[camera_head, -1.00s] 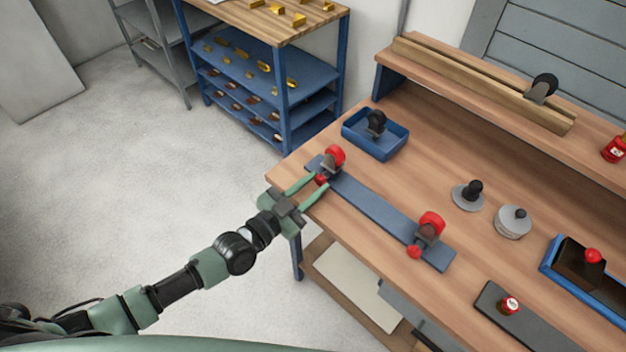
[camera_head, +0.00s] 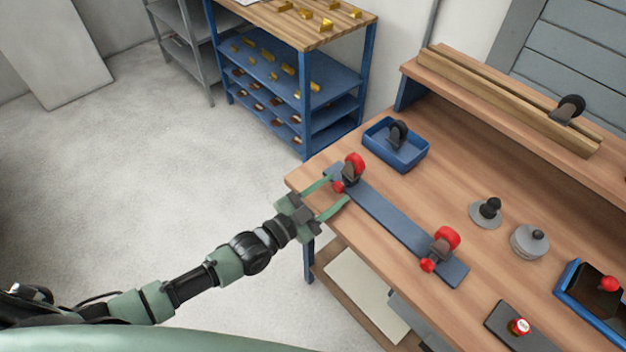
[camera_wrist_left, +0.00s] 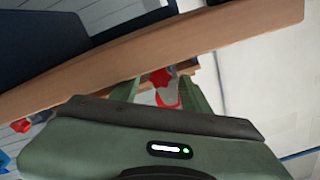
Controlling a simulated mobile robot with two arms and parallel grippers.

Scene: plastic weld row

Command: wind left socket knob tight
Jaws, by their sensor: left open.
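A blue-grey bar (camera_head: 400,226) on the bench carries two sockets, each with a red wheel and a small red knob. The left socket's knob (camera_head: 338,186) sits low on the front of its bracket, below the left red wheel (camera_head: 355,162). My left gripper (camera_head: 340,189) is open, its green fingers on either side of that knob; I cannot tell if they touch it. In the left wrist view the red knob (camera_wrist_left: 160,77) shows between the spread fingers. The right socket's knob (camera_head: 427,265) is clear of the gripper. My right gripper is not in view.
A blue tray (camera_head: 420,158) with a black caster stands behind the left socket. Grey round parts (camera_head: 529,241) stand to the right. A dark plate (camera_head: 503,325) with a red-capped item and a blue bin (camera_head: 570,302) lie at the right.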

